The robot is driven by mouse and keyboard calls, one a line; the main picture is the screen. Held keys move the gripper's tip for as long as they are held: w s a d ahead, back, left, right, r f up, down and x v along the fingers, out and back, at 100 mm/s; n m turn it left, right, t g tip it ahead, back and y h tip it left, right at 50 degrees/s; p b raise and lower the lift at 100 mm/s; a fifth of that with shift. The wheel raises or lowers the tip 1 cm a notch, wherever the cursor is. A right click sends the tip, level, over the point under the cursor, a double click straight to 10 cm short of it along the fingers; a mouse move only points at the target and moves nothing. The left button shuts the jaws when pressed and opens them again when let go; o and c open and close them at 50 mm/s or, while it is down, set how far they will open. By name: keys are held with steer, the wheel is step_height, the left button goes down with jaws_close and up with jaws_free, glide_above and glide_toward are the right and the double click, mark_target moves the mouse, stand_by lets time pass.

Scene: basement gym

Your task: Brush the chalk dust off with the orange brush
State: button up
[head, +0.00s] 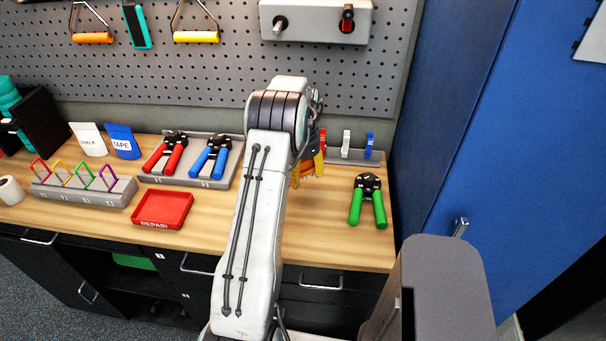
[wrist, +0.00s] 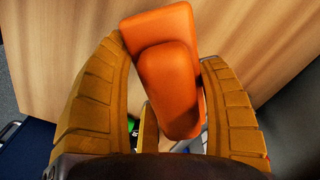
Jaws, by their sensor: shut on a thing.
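My gripper (wrist: 170,110) is shut on the orange brush (wrist: 165,55), whose smooth orange body sits between the two ribbed yellow fingers in the wrist view. In the head view my gripper (head: 310,168) is above the right part of the wooden workbench (head: 300,235), partly behind my arm. The brush is mostly hidden there, and its bristles cannot be made out. I cannot make out any chalk dust on the visible surfaces.
Green-handled grips (head: 367,202) lie right of my gripper. A tray (head: 195,150) holds red and blue grips. A red REPAIR tray (head: 162,209), a clip rack (head: 85,190) and a white CHALK pouch (head: 90,140) stand left. A blue locker (head: 480,120) bounds the right.

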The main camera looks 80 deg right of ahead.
mark_target(302, 163)
steer(key=shift+r, duration=0.15)
steer(key=shift+r+p, duration=1.1)
steer(key=shift+r, duration=0.3)
steer(key=shift+w, duration=0.1)
